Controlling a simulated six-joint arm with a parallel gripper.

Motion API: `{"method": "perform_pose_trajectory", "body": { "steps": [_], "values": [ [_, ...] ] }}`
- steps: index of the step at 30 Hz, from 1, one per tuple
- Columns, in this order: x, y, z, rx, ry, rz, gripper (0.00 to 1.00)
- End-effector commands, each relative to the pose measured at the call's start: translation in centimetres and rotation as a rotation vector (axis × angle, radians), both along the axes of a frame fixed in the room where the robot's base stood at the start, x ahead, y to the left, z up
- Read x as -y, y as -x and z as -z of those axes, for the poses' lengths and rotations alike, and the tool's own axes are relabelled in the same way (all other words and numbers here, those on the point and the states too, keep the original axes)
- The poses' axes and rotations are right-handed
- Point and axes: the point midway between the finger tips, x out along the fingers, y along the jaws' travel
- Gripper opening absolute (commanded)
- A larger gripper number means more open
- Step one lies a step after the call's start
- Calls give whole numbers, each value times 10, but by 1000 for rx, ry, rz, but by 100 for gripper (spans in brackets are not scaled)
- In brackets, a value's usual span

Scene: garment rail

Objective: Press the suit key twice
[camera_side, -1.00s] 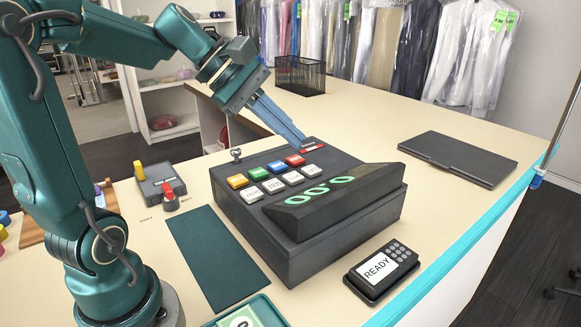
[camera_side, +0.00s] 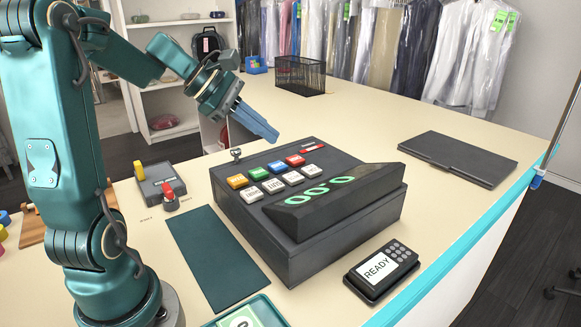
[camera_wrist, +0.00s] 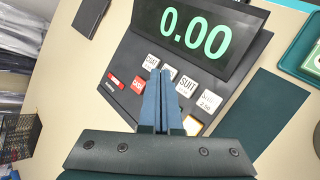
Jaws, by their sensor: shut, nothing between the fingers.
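The suit key (camera_wrist: 186,87) is a white key marked SUIT in the wrist view, just right of my fingers. In the side view it appears to be the second white key (camera_side: 274,186) from the left in the front row of the dark cash register (camera_side: 330,232). The register's green display (camera_wrist: 195,30) reads 0.00. My gripper (camera_side: 273,138) is shut and empty, held in the air above the register's back edge, apart from the keys. In the wrist view my gripper (camera_wrist: 160,74) hides part of the keypad.
A yellow key (camera_side: 237,181), a green, a blue and a red key (camera_side: 295,160) sit behind the white row. A card terminal (camera_side: 381,270) reading READY stands in front. A closed dark laptop-like slab (camera_side: 458,158) lies to the right. A wire basket (camera_side: 300,76) stands behind.

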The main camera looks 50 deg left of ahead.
Motion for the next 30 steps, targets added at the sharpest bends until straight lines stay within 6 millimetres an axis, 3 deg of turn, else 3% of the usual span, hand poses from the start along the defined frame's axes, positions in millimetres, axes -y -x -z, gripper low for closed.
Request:
{"method": "perform_pose_trajectory", "body": {
  "steps": [15, 30],
  "values": [
    [1, 0, 65, -1, 4, 1, 0],
    [0, 0, 75, -1, -1, 1, 0]
  ]
}}
